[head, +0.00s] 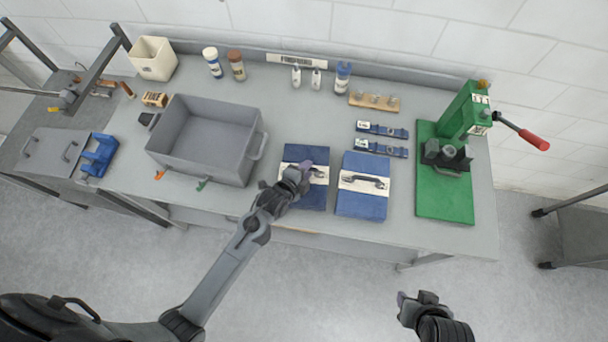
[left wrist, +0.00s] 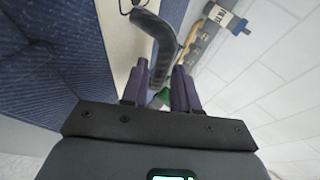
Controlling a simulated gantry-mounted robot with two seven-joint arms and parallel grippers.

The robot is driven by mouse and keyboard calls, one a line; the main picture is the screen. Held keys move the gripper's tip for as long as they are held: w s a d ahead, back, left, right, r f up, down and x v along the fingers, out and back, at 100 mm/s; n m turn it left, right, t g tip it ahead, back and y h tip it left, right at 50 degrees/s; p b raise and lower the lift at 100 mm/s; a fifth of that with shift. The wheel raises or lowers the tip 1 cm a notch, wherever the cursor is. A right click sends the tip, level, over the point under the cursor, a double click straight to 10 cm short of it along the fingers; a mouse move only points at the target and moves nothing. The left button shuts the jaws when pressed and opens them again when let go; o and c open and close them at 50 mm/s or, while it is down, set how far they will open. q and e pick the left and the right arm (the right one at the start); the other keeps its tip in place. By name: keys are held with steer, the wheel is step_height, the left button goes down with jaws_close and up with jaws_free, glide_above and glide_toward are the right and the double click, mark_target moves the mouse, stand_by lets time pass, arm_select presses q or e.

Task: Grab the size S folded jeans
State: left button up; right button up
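Two folded blue jeans, each with a pale band and a dark handle, lie side by side on the table: a left one (head: 311,153) and a right one (head: 363,205). I cannot read a size on either. My left gripper (head: 303,176) is over the left jeans, at its handle, covering part of the band. In the left wrist view its purple fingers (left wrist: 162,82) stand slightly apart with the dark handle (left wrist: 165,32) at the gap between them; whether they press on it I cannot tell. My right gripper (head: 418,299) hangs in front of the table, away from the jeans.
A grey open bin (head: 256,133) stands left of the jeans. A green press (head: 447,190) with a red-tipped lever stands at right. Blue straps (head: 382,130), a wooden block (head: 374,101) and bottles (head: 343,77) are behind. The table's front edge is close below the jeans.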

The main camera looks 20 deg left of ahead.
arm_select(q)
steer(key=shift+c, duration=0.3)
jaws_close()
steer(key=shift+r, duration=0.1)
stand_by(1.0)
